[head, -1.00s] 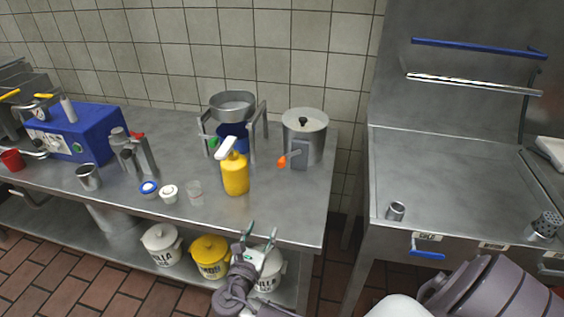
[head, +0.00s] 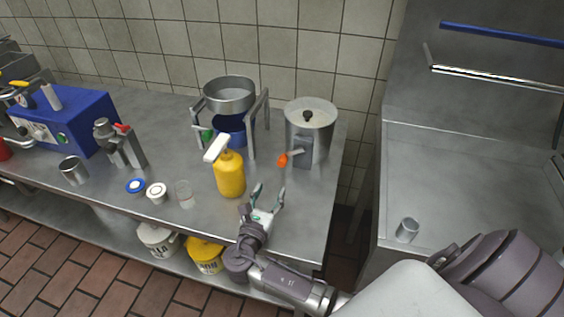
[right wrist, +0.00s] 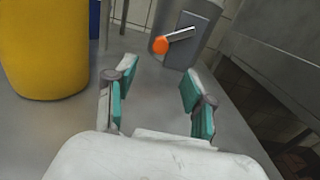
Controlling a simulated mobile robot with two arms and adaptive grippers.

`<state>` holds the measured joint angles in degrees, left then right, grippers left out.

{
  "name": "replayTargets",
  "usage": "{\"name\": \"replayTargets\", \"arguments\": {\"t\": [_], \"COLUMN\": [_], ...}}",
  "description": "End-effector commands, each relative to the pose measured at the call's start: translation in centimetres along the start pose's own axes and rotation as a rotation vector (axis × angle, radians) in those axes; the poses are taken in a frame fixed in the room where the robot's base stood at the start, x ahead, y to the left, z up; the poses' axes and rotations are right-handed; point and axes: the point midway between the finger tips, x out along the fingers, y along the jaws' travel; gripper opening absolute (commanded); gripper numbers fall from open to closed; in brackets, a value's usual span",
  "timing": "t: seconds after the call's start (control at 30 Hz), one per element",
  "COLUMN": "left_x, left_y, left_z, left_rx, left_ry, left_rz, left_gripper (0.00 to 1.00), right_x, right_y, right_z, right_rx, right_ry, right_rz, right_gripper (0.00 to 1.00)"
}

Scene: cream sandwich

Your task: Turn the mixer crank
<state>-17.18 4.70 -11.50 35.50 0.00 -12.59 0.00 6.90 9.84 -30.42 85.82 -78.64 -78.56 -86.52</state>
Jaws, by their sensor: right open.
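The mixer (head: 309,128) is a grey metal pot with a flat lid and a black knob, at the right end of the steel table. Its crank (head: 290,157) sticks out at the front, with an orange knob at its end. In the right wrist view the crank's orange knob (right wrist: 160,45) and metal arm (right wrist: 180,35) lie ahead, beyond the fingertips. My right gripper (head: 266,196) is open and empty over the table's front edge, in front of the crank and apart from it. Its teal-padded fingers (right wrist: 155,85) are spread. My left gripper is out of view.
A yellow pump bottle (head: 230,175) stands close to the left of my right gripper. A metal stand with a bowl (head: 229,98) is behind it. A steel counter (head: 470,190) with a small metal cup (head: 407,230) lies to the right. The tabletop before the mixer is clear.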

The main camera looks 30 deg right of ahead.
Motion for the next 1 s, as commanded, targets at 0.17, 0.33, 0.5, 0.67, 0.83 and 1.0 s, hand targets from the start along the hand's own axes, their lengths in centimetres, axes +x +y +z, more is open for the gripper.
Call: {"name": "replayTargets", "arguments": {"t": [0.17, 0.33, 0.5, 0.67, 0.83, 1.0], "left_x": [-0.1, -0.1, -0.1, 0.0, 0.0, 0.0], "left_y": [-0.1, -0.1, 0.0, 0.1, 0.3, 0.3], "left_z": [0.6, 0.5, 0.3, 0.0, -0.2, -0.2], "left_rx": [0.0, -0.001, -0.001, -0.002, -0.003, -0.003], "left_ry": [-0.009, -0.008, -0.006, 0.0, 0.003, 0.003], "left_rz": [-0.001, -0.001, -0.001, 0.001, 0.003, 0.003], "left_gripper": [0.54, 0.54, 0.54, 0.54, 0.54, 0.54], "right_x": [4.0, 7.6, 10.2, 11.4, 11.8, 11.7], "right_y": [-0.1, 0.0, 0.0, -0.1, -0.1, -0.1], "right_z": [0.2, 0.2, 0.1, 0.1, 0.0, 0.1], "right_rx": [-0.001, 0.0, 0.0, 0.0, 0.0, 0.001], "right_ry": [-0.004, -0.004, -0.002, -0.001, 0.0, 0.0], "right_rz": [-0.004, -0.003, -0.002, -0.001, -0.001, -0.001], "right_gripper": [0.54, 0.54, 0.54, 0.54, 0.54, 0.52]}}
